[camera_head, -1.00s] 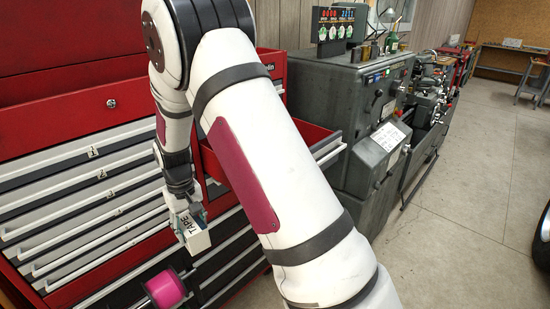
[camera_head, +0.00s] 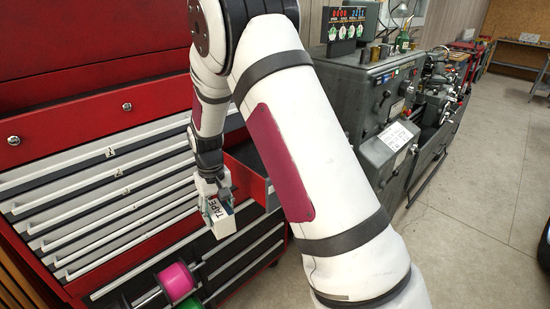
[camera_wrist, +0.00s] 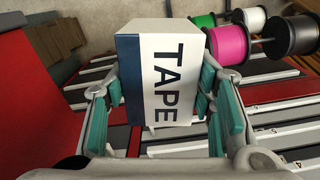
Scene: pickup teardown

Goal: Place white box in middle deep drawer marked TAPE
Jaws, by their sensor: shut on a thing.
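My gripper (camera_wrist: 158,105) is shut on the white box (camera_wrist: 178,50). The box has a dark blue end and the word TAPE on its face. The box also shows in the head view (camera_head: 226,226), held in the air in front of the red tool chest's drawer fronts. An open red drawer (camera_head: 262,182) stands out behind and to the right of my gripper, partly hidden by my arm. Its inside is mostly out of sight, and I cannot read any label on it. In the wrist view, a red edge and dark area lie at the left of the box.
The red tool chest (camera_head: 100,112) has several closed grey drawers with numbered labels. Spools, one pink (camera_head: 177,281), sit low at its front. A grey lathe (camera_head: 358,88) stands to the right. The concrete floor (camera_head: 460,230) at right is open.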

